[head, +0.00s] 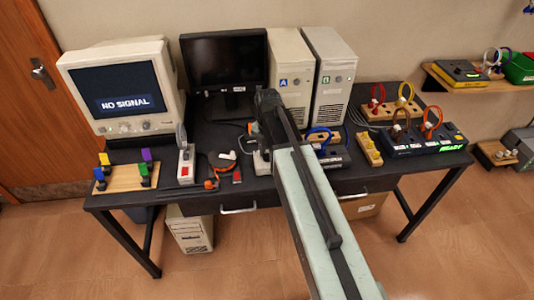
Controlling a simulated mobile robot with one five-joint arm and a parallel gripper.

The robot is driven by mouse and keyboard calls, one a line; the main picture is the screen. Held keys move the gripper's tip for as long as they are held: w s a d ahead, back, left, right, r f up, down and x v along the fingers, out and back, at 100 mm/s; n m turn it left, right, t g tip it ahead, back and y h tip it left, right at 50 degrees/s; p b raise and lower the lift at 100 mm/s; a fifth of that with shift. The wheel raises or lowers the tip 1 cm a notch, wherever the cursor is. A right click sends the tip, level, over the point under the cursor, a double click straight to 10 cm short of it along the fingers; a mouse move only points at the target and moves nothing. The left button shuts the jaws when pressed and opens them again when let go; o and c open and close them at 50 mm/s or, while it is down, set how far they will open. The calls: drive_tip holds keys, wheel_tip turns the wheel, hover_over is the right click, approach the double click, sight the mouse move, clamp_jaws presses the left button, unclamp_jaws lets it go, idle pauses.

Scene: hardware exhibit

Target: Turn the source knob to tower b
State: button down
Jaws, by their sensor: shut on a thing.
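Two beige computer towers stand at the back of the black desk. The left one, tower A (285,82), has a blue label, and the right one, tower B (325,79), a green label. A CRT monitor (114,80) at the left reads "NO SIGNAL". A small pale box (262,162) sits on the desk in front of tower A, partly behind my arm. My gripper (256,138) points down at the top of this box and is shut on what appears to be its source knob. The knob and its pointing direction are hidden.
A dark flat screen (225,62) stands left of tower A. A white switch box (186,164) and a wooden board with coloured blocks (127,179) are left of my gripper. Cable-hoop stands and a black box with a green display (427,141) are at the right.

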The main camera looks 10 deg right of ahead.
drive_tip(key=m, duration=0.8)
drive_tip(key=shift+m, duration=0.4)
drive_tip(key=m, duration=0.8)
drive_tip(key=shift+m, duration=0.6)
drive_tip(key=c, duration=1)
unclamp_jaws()
drive_tip(key=shift+c, duration=0.2)
